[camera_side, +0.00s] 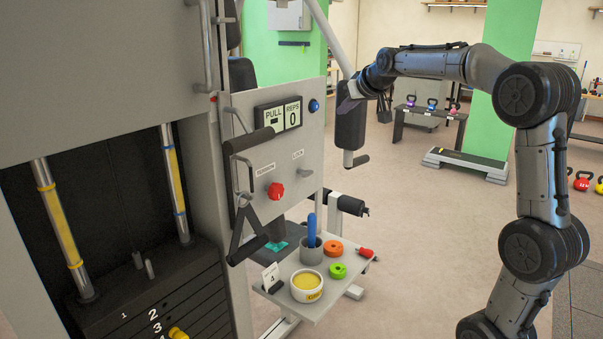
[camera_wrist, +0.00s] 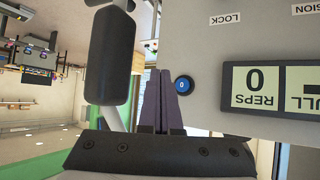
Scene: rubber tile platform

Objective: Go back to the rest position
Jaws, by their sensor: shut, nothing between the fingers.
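My gripper (camera_side: 346,100) is at the end of the arm in the side view, beside a black padded roller of the gym machine. Its dark purple fingers also show in the wrist view (camera_wrist: 160,88), pressed together with nothing held. The round blue button (camera_side: 314,106) on the grey panel (camera_side: 302,138) is left of the fingers in the side view. In the wrist view the button (camera_wrist: 184,85) is just right of the fingers, apart in the picture; the depth gap is unclear.
The black roller (camera_wrist: 112,55) is close to my fingers. A REPS display (camera_side: 292,114) reads 0 and a red knob (camera_side: 275,190) sits below. A small tray (camera_side: 330,298) holds a bowl (camera_side: 307,286), grey cup (camera_side: 311,255) and rings. Open floor (camera_side: 440,240) lies right of the machine.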

